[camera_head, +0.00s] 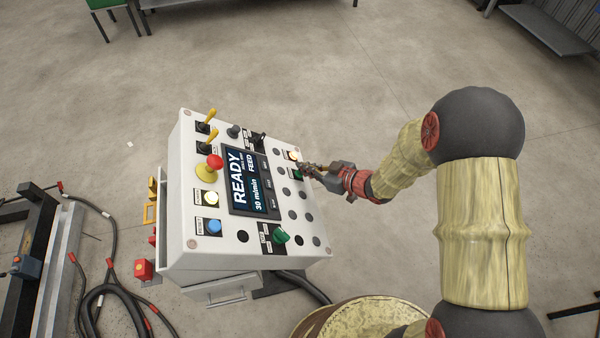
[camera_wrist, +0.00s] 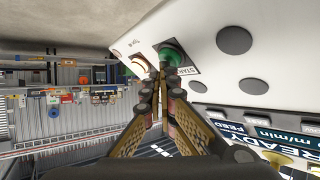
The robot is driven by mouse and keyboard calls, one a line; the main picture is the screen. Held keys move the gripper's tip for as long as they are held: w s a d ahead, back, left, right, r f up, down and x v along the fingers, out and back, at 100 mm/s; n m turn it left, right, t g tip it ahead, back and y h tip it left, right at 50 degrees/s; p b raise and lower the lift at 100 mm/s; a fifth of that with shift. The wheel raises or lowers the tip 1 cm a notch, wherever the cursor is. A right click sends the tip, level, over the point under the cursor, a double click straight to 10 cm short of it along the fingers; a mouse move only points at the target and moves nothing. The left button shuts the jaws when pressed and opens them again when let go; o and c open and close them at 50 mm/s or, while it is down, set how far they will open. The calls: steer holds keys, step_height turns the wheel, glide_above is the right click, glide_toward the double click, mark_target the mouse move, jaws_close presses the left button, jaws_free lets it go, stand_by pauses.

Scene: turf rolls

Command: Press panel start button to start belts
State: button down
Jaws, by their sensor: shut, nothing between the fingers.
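The white control panel (camera_head: 182,235) stands with its sloped face up, and its screen (camera_head: 250,185) reads READY, FEED and 30 m/min. The green start button (camera_wrist: 174,50) has a label reading START beside it. In the head view the green button (camera_head: 297,174) sits at the panel's right side, partly hidden by my gripper (camera_head: 303,166). My gripper is shut and empty. In the wrist view its fingertips (camera_wrist: 162,74) overlap the lower edge of the green button. I cannot tell whether they touch it.
A lit pale button (camera_wrist: 138,66) lies right beside the green one. A red mushroom button (camera_head: 215,161), yellow-tipped levers (camera_head: 211,136), a blue button (camera_head: 212,226) and a green knob (camera_head: 280,236) share the panel. Dark hoses (camera_head: 115,290) lie left. Floor beyond the panel is clear.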

steer(key=shift+s+a+f, duration=0.1)
steer(key=shift+a+f, duration=0.1)
stand_by(0.3)
stand_by(0.3)
steer(key=shift+d+r+p, duration=0.55)
steer(key=shift+r+p, duration=0.1)
steer(key=shift+p, duration=0.05)
steer(key=shift+w+r, duration=0.1)
steer(key=shift+w, duration=0.1)
steer(key=d+r+p, duration=0.1)
steer(key=r+p, duration=0.1)
steer(key=d+r+p, duration=0.1)
steer(key=d+p, duration=0.1)
steer(key=shift+w+r, duration=0.35)
steer(key=shift+w, duration=0.05)
steer(key=shift+d+f, duration=0.1)
steer(key=shift+f, duration=0.05)
stand_by(0.4)
